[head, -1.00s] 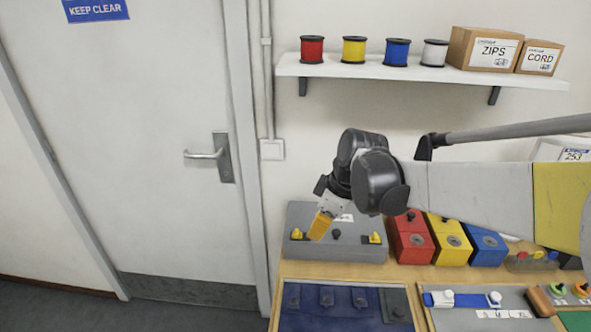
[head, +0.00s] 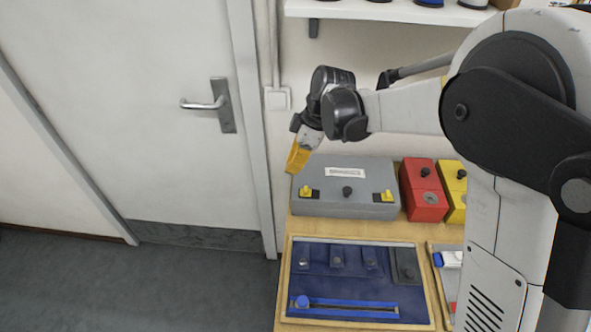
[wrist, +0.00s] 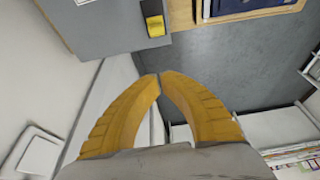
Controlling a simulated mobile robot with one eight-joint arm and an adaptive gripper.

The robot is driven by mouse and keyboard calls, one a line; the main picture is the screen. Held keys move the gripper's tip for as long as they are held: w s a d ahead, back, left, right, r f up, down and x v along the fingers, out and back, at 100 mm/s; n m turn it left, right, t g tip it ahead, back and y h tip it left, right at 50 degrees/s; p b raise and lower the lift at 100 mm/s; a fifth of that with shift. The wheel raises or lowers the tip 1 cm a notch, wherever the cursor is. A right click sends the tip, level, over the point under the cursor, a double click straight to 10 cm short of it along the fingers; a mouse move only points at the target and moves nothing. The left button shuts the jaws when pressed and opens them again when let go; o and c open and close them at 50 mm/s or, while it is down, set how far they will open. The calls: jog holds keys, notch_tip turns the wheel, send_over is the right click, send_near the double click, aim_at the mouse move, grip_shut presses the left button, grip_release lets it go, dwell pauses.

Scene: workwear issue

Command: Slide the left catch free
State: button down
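A grey case (head: 330,207) with a pale label lies on the bench, its lid down. Its left yellow catch (head: 305,192) and right yellow catch (head: 386,196) sit near the front edge, with a black knob (head: 347,191) between them. My gripper (head: 293,172) has yellow fingers and hangs at the case's left end, above and apart from the left catch. In the wrist view the fingertips (wrist: 159,76) meet, with nothing between them. A yellow catch (wrist: 155,25), apparently the left one, shows on the case (wrist: 95,22) beyond the tips.
A red box (head: 424,199) and a yellow box (head: 453,205) stand right of the case. A blue-lined wooden tray (head: 345,283) lies in front, holding a blue sliding bar (head: 350,307). A door (head: 130,110) and open floor are at the left. A shelf (head: 390,11) hangs above.

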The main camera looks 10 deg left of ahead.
aim_at(294, 191)
jog(key=shift+w+d+f+b, duration=0.15)
jog(key=shift+f+b, duration=0.35)
jog(key=shift+f, duration=0.75)
jog(key=shift+s+d+f+b, duration=0.1)
jog(key=shift+d+f+b, duration=0.3)
jog(key=shift+f, duration=0.9)
jog(key=shift+w+d+f+b, duration=0.1)
jog(key=shift+f+b, duration=0.5)
jog(key=shift+f, duration=0.65)
